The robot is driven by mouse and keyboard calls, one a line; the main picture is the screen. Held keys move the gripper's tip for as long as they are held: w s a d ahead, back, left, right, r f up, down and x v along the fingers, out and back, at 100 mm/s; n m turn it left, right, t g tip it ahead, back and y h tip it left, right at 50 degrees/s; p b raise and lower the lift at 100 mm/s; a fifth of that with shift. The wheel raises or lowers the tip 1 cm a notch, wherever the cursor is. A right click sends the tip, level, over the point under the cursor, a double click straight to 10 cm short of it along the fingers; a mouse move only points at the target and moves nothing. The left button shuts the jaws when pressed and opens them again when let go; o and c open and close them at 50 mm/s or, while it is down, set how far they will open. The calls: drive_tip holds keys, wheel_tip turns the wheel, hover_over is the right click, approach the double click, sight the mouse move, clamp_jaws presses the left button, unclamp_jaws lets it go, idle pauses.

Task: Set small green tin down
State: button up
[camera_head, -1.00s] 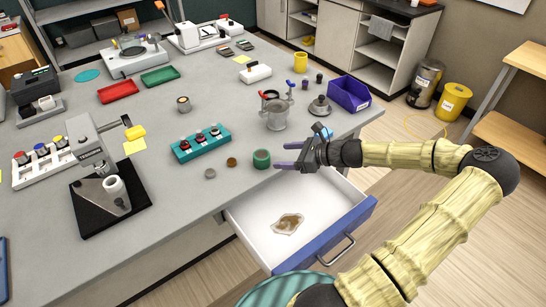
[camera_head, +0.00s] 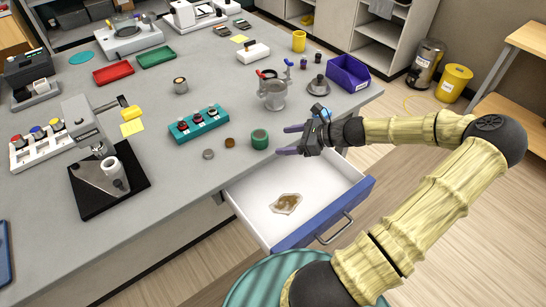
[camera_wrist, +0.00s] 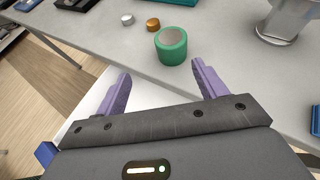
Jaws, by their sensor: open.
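The small green tin (camera_head: 260,139) stands upright on the grey worktop near its front edge, above the open drawer. In the wrist view the green tin (camera_wrist: 171,46) is just beyond my fingertips, with a paler round top. My gripper (camera_head: 287,141) is to the right of the tin, its purple fingers pointing left towards it. In the wrist view my gripper (camera_wrist: 161,70) is open and empty, its two fingers spread apart. The tin looks apart from both fingers.
The drawer (camera_head: 318,209) stands open below, with a brownish patch (camera_head: 286,203) inside. A brown disc (camera_head: 230,142) and a grey disc (camera_head: 208,154) lie left of the tin. A teal switch block (camera_head: 197,123) and a metal pot (camera_head: 273,95) stand behind.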

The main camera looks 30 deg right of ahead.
drive_tip(key=s+a+f+n+g+h, duration=0.2)
drive_tip(key=s+a+n+g, duration=0.15)
drive_tip(key=a+n, duration=0.25)
drive_tip(key=s+a+f+n+g+h, duration=0.2)
drive_tip(key=s+a+f+n+g, duration=0.15)
drive_tip(key=a+n, duration=0.25)
drive_tip(key=s+a+r+n+h, duration=0.5)
drive_tip(key=r+n, duration=0.6)
drive_tip(key=n, duration=0.3)
drive_tip(key=shift+s+r+t, duration=0.25)
drive_tip(key=shift+s+t, duration=0.15)
drive_tip(key=shift+s, duration=0.5)
